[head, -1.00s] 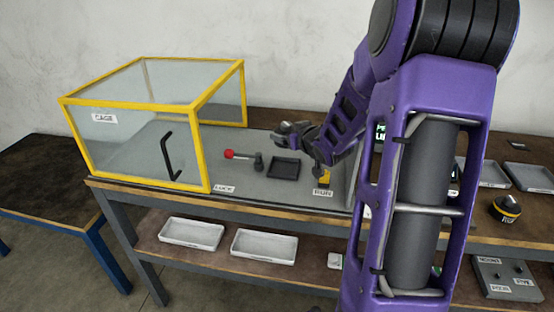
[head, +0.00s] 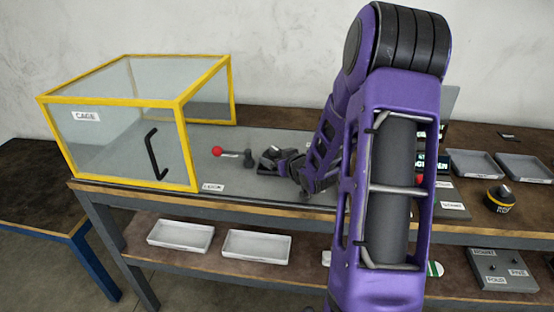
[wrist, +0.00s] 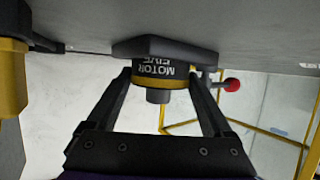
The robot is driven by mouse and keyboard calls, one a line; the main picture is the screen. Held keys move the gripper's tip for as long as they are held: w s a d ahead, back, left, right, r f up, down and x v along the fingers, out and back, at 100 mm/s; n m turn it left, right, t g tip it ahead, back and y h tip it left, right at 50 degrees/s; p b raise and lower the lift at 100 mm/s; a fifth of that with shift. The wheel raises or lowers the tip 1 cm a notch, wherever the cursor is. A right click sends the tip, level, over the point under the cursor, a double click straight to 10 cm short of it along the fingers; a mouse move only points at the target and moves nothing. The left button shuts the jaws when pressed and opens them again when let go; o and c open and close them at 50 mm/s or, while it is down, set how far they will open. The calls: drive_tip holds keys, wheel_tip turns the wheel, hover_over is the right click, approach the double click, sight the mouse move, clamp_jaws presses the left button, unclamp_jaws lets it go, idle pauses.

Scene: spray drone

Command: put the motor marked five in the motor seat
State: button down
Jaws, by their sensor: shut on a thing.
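The motor marked five (wrist: 160,72) is black and yellow, with its label upside down in the wrist view. My gripper (wrist: 163,85) is shut on it, one finger on each side. A dark, flat, angular piece (wrist: 165,48), which looks like the motor seat, lies on the grey bench top against the motor's far end. I cannot tell whether the motor is seated in it or only touching. In the head view my gripper (head: 275,162) is low over the bench, right of the red-knobbed lever, and hides the motor and the seat.
A yellow-framed clear cage (head: 120,130) stands left of the red-knobbed lever (head: 218,151). A yellow post (wrist: 12,85) is close beside my gripper. A black and yellow motor (head: 499,198) and grey trays (head: 475,163) are at the right. White trays (head: 180,234) sit on the lower shelf.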

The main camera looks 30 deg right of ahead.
drive_tip(key=shift+r, duration=0.15)
unclamp_jaws()
drive_tip(key=shift+f, duration=0.2)
drive_tip(key=shift+r, duration=0.15)
drive_tip(key=shift+s+r, duration=0.15)
drive_tip(key=shift+s, duration=0.05)
drive_tip(key=p+v, duration=0.1)
drive_tip(key=v, duration=1)
drive_tip(key=shift+s+p, duration=0.3)
drive_tip(key=shift+p, duration=0.05)
